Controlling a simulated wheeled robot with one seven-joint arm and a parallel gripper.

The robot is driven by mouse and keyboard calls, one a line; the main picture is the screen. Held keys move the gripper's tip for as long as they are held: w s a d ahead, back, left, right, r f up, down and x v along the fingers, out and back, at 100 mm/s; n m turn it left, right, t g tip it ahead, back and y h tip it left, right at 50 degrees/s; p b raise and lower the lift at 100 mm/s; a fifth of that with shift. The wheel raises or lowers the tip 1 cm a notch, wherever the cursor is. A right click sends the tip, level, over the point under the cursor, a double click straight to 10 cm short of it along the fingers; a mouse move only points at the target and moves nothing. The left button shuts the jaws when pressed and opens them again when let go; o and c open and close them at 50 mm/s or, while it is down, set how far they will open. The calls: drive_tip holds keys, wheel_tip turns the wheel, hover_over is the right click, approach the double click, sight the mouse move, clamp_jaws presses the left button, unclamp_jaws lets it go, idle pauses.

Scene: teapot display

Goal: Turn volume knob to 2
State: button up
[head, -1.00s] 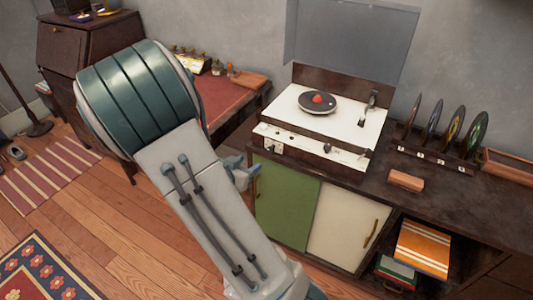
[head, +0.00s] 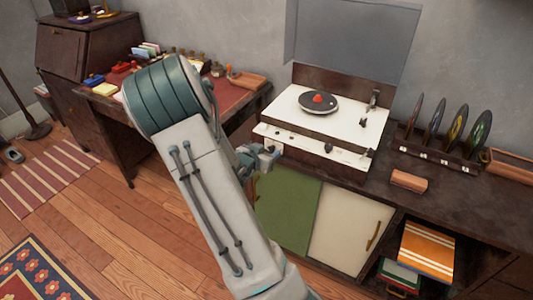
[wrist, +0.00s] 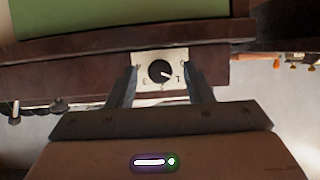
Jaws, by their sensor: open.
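The round black knob (wrist: 160,71) sits on a small white plate (wrist: 148,57) on the record player's brown front, in the wrist view. A white pointer mark on it points to the lower right of the picture. In the head view my gripper (head: 264,158) is at the left front of the record player (head: 345,122), and the knob is hidden there.
The record player stands on a dark cabinet (head: 462,190) with green and cream doors. A brown block (head: 408,181) and a rack of discs (head: 440,158) are at the right. A desk (head: 122,115) with small items is at the left. Wooden floor is open in front.

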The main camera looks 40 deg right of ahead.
drive_tip(key=c, duration=1)
drive_tip(key=shift+f+t+b, duration=0.15)
drive_tip(key=shift+t+b, duration=0.15)
drive_tip(key=shift+b, duration=0.25)
drive_tip(key=m+t+b, duration=0.1)
drive_tip(key=m+b, duration=0.1)
drive_tip(key=b, duration=0.4)
drive_tip(key=m+t+b, duration=0.1)
drive_tip(key=m+b, duration=0.1)
drive_tip(key=b, duration=0.5)
drive_tip(key=m+t+b, duration=0.2)
drive_tip(key=m+b, duration=0.1)
drive_tip(key=b, duration=0.4)
drive_tip(key=shift+s+d+f+y, duration=0.1)
drive_tip(key=shift+s+f+y, duration=0.25)
drive_tip(key=shift+f+y, duration=0.05)
drive_tip(key=m+t+b, duration=0.1)
drive_tip(key=b, duration=0.2)
drive_tip(key=shift+r, duration=0.1)
drive_tip(key=shift+r+m+b, duration=0.2)
drive_tip(key=shift+m+b, duration=0.1)
drive_tip(key=shift+b, duration=0.1)
